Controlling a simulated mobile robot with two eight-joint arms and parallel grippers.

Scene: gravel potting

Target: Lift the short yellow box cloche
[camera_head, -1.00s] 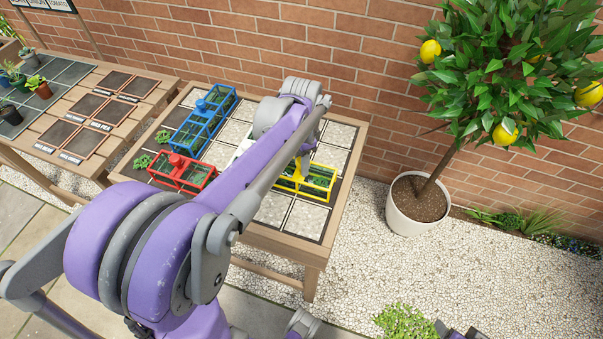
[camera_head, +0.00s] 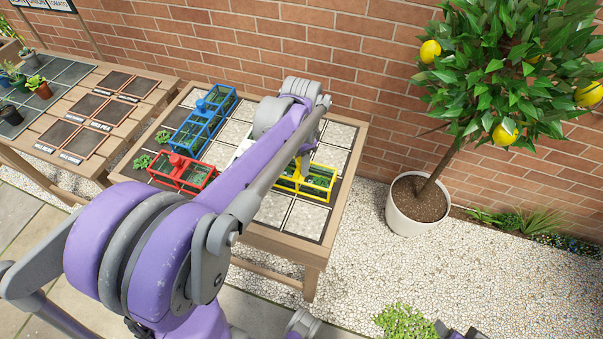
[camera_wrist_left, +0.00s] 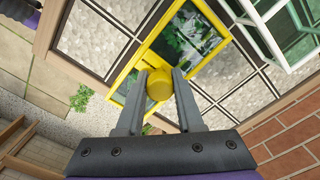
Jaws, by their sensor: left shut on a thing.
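The short yellow box cloche (camera_head: 318,184) has a yellow frame with clear panes and green plants showing through. It is at the right part of the planting table in the head view, partly behind my left arm. In the left wrist view its yellow frame (camera_wrist_left: 220,22) lies beyond the fingers, with a round yellow knob (camera_wrist_left: 160,86) on top. My left gripper (camera_wrist_left: 159,76) is shut on that knob, one finger on each side. I cannot tell whether the cloche's base touches the tiles.
A red cloche (camera_head: 192,176) and a blue cloche (camera_head: 204,122) stand to the left on the table (camera_head: 285,249). A white-framed cloche (camera_wrist_left: 275,32) is close beside the yellow one. Bare tiles (camera_head: 305,219) lie in front. A potted lemon tree (camera_head: 408,214) stands right of the table.

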